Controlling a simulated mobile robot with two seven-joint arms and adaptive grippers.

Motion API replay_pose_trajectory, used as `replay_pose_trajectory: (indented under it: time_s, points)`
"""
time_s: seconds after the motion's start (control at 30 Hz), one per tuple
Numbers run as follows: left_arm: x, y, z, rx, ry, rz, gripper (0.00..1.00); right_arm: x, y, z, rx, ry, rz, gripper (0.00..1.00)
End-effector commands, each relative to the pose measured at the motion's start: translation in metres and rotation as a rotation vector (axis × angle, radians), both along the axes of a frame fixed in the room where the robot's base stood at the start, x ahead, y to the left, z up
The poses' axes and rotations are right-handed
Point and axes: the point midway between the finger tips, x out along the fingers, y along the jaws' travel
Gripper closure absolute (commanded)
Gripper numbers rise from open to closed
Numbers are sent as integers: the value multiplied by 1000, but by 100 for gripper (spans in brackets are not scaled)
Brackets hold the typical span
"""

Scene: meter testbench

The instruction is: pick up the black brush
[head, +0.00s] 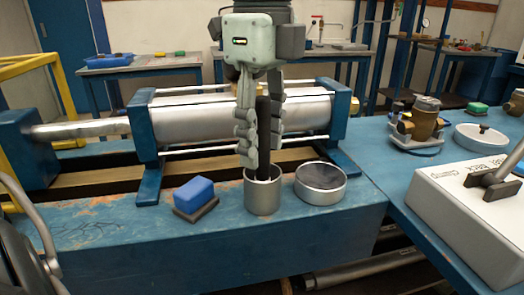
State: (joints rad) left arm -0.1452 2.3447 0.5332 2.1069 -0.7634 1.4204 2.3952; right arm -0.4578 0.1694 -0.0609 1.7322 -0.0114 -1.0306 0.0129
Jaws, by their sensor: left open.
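The black brush (263,112) stands upright in a small metal cup (262,198) on the blue bench. Its lower part is hidden inside the cup. My left gripper (260,146) points straight down over the cup, with its fingers on either side of the brush's dark shaft. The gripper is open, and I cannot tell whether either finger touches the shaft. The fingertips are just above the cup's rim. My right gripper is not in view.
A wide metal bowl (320,190) stands close right of the cup. A blue block on a dark base (194,197) lies to the left. A large cylinder (215,118) in blue brackets lies behind. A white box with a lever (470,215) is at the right.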

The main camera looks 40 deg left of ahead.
Motion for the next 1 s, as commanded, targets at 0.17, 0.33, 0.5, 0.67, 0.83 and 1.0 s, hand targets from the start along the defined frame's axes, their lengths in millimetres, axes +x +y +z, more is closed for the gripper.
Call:
replay_pose_trajectory:
  time_s: [0.17,0.33,0.5,0.67,0.83,1.0]
  points:
    - [0,0,-20,-2,0,1,57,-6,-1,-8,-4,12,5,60]
    - [1,0,-24,-2,-1,1,57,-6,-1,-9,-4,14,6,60]
    - [1,0,-23,-2,-1,1,66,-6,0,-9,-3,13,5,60]
    - [1,0,-23,-2,-1,1,86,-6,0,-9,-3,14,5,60]
    - [1,0,-23,-2,-1,1,100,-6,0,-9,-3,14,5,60]
    - [1,0,-23,-2,-2,1,100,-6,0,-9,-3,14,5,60]
